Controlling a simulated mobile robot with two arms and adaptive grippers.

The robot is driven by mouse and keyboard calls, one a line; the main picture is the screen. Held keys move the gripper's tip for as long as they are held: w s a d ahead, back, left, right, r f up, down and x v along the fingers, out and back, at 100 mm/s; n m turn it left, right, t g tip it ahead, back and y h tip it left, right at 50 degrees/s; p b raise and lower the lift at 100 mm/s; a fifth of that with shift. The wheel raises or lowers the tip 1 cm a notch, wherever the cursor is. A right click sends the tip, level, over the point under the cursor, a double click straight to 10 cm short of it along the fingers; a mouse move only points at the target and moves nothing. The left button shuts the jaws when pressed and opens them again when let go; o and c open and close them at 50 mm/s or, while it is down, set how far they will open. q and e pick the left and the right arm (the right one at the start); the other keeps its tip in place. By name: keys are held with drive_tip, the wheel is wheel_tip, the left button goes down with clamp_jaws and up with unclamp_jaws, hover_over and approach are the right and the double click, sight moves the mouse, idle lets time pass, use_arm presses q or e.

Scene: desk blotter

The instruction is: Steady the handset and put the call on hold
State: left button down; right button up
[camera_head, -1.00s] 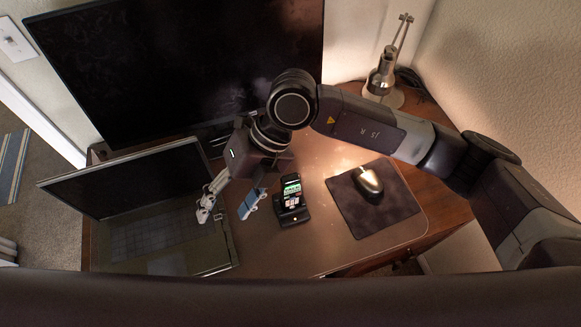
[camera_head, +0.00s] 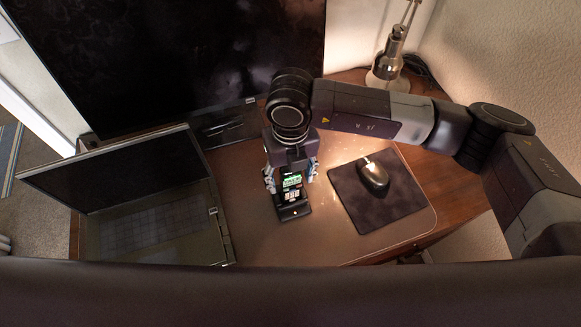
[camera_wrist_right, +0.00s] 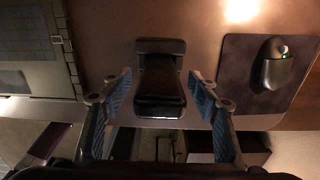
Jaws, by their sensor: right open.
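My right gripper (camera_head: 291,177) is open, with one blue-padded finger on each side of the handset. In the right wrist view the gripper (camera_wrist_right: 160,92) shows a gap between each finger and the handset. Words on the screen are too small to read. My left gripper is not in view.
An open laptop (camera_head: 150,235) lies left of the stand, and a large monitor (camera_head: 190,60) stands behind. A mouse (camera_head: 373,177) sits on a dark pad (camera_head: 400,200) to the right. A lamp (camera_head: 390,62) stands at the back right. The blotter (camera_head: 250,228) is bare around the stand.

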sight(290, 186)
drive_tip(key=shift+f+p, duration=0.3)
drive_tip(key=shift+f, duration=1.6)
drive_tip(key=shift+c, duration=0.6)
drive_tip(key=c, duration=1.2)
